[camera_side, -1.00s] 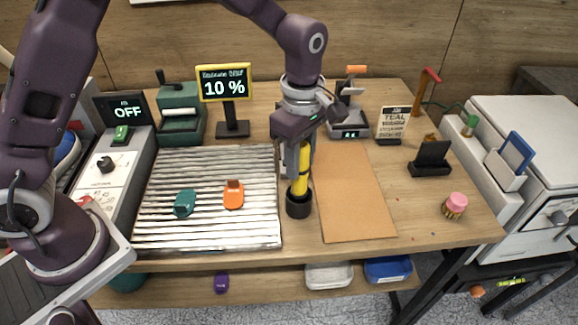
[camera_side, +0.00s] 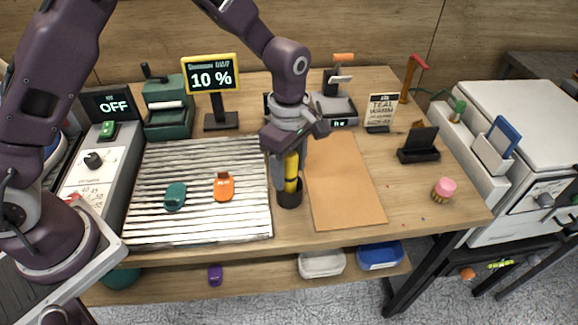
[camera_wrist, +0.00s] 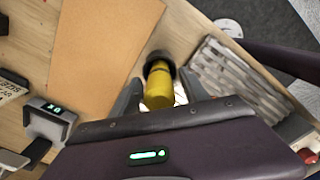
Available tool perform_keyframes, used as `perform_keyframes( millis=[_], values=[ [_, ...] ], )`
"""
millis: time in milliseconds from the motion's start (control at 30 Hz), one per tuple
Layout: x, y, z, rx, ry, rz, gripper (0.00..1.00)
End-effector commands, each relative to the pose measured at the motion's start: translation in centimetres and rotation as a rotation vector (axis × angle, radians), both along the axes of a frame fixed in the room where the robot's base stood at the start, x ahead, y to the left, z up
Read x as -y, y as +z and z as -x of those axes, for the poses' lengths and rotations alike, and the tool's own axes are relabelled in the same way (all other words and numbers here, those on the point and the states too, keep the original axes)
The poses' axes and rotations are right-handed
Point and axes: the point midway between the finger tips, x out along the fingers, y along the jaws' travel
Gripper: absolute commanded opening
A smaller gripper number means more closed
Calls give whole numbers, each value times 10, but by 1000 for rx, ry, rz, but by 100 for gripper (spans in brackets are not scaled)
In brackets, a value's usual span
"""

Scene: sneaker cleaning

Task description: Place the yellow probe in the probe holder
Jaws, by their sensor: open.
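The yellow probe (camera_side: 291,172) stands upright with its lower end inside the black cup-shaped probe holder (camera_side: 290,197), beside the right edge of the ribbed metal plate. My gripper (camera_side: 288,180) is right at the probe, pointing down, with its fingers beside it. In the wrist view the yellow probe (camera_wrist: 158,88) lies between the two spread fingers, and the dark rim of the probe holder (camera_wrist: 158,62) shows around its far end. The gripper is open. The probe's top is partly hidden by my gripper in the side view.
A brown board (camera_side: 345,190) lies right of the holder. A black stand (camera_side: 419,147) is farther right.

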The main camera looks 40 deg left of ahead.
Motion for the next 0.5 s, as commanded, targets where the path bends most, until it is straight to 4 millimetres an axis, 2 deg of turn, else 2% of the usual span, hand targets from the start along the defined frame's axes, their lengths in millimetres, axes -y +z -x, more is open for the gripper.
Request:
perform_keyframes(
  millis=[67, 167, 500],
  values=[
    [0, 1, 0, 1, 0, 0, 53],
    [0, 14, -1, 5, 0, 1, 53],
    [1, 102, -1, 6, -1, 2, 53]
  ],
)
